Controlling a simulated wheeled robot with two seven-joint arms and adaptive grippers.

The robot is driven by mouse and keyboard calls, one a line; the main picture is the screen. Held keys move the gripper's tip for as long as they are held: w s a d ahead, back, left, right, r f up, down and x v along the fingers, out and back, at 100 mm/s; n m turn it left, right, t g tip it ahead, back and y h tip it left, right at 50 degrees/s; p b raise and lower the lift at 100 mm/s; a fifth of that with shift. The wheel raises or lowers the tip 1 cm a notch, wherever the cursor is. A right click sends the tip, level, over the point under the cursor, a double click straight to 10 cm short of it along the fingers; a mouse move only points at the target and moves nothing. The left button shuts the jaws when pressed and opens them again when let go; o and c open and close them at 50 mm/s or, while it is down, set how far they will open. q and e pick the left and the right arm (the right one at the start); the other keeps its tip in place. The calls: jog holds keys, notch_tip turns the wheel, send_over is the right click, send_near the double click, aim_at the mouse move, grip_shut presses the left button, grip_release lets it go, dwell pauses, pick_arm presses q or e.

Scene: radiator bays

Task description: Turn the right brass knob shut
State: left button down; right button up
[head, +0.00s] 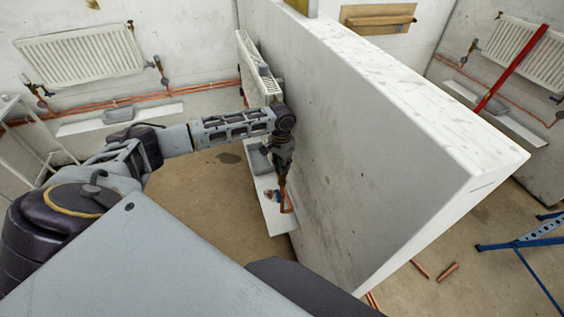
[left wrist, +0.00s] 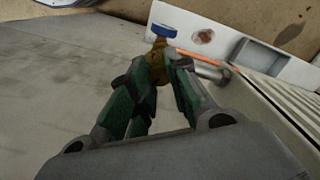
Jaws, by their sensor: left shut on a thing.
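My left gripper (head: 284,172) reaches down beside the near side of the partition wall, at the radiator there. In the left wrist view its green-padded fingers (left wrist: 157,72) are shut on a brass knob (left wrist: 156,58), which shows between and just beyond the fingertips. The fingers hide much of the knob, so its turn angle cannot be told. In the head view the knob is hidden by the gripper. My right gripper is not in view.
The partition wall (head: 370,150) stands close to the right of my left arm. A radiator (head: 258,72) hangs on it above a white board (head: 278,222) with a grey tray (left wrist: 262,57). Copper pipe (head: 287,200) runs by the gripper. A blue trestle (head: 530,235) stands far right.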

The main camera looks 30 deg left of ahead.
pick_arm(q)
jog(key=shift+r+m+p, duration=0.15)
jog(key=shift+m+p, duration=0.45)
jog(key=shift+p, duration=0.2)
jog(key=shift+m+p, duration=0.95)
jog(key=shift+m, duration=0.05)
jog(key=shift+m+p, duration=0.75)
jog(key=shift+m, duration=1.35)
jog(key=m, duration=1.1)
jog(key=shift+m, duration=0.3)
jog(key=m, duration=0.7)
jog(key=shift+m, duration=1.9)
jog(key=shift+w, duration=0.1)
